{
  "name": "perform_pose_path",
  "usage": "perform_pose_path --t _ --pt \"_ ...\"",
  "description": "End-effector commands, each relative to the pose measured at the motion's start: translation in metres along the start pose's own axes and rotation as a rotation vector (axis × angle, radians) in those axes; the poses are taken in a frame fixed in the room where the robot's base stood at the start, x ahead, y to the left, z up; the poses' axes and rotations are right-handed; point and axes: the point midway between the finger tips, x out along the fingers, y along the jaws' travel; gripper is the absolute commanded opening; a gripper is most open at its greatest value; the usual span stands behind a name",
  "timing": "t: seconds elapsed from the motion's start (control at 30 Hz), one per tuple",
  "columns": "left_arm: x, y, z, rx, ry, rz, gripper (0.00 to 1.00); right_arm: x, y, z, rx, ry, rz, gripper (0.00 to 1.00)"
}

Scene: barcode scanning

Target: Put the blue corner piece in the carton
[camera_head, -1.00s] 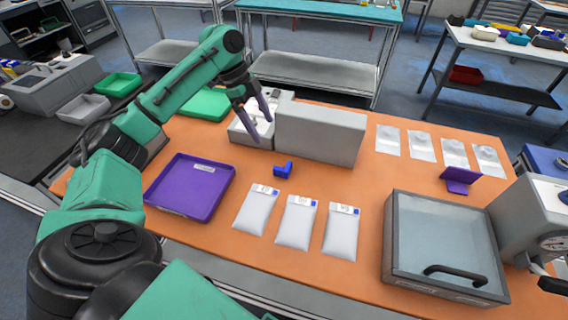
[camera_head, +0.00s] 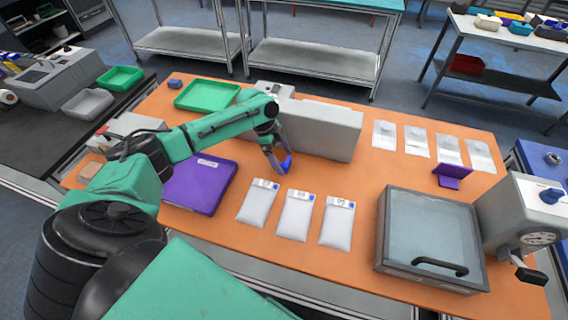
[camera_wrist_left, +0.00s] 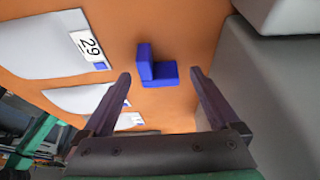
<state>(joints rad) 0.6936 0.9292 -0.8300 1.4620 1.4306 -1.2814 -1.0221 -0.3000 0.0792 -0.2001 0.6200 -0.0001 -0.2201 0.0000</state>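The blue corner piece (camera_head: 288,162) lies on the orange table, in front of a long grey box (camera_head: 322,131). In the left wrist view the L-shaped piece (camera_wrist_left: 154,68) shows whole, between and beyond the fingertips. My left gripper (camera_head: 279,166) points down at the piece with its fingers open. The wrist view shows a gap on each side of the piece, so the left gripper (camera_wrist_left: 160,74) does not hold it. A pale box (camera_head: 274,88) behind my arm is partly hidden; I cannot tell which box is the carton. My right gripper is not in view.
Several white bags (camera_head: 295,215) lie in front of the piece. A purple tray (camera_head: 203,190) is left, and a green tray (camera_head: 207,95) is behind. A glass-lidded case (camera_head: 432,235) stands right. The grey box rises close beside my left gripper in the wrist view.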

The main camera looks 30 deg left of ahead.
Motion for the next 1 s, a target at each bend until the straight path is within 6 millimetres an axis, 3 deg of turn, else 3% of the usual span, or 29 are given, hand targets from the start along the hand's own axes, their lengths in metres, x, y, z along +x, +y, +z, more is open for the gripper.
perform_pose_path --t 0.03,0.2,0.27,0.5,0.67,0.87,1.0 --pt "0.0 0.0 0.0 0.0 0.0 0.0 0.8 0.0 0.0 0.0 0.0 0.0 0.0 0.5" --pt "-0.001 0.0 0.0 0.0 0.0 0.0 0.15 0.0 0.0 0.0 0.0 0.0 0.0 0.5" --pt "-0.001 0.0 0.0 0.0 0.0 0.0 0.0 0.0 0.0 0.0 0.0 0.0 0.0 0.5" --pt "-0.002 0.0 -0.001 0.0 0.0 -0.001 0.0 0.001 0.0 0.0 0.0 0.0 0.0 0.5" --pt "-0.015 -0.001 -0.005 0.001 0.001 -0.003 0.0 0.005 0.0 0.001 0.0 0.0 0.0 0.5" --pt "-0.056 -0.001 -0.022 0.004 0.0 -0.007 0.0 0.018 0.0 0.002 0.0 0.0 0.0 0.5" --pt "-0.097 -0.002 -0.04 0.004 0.003 -0.007 0.0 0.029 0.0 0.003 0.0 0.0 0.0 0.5"
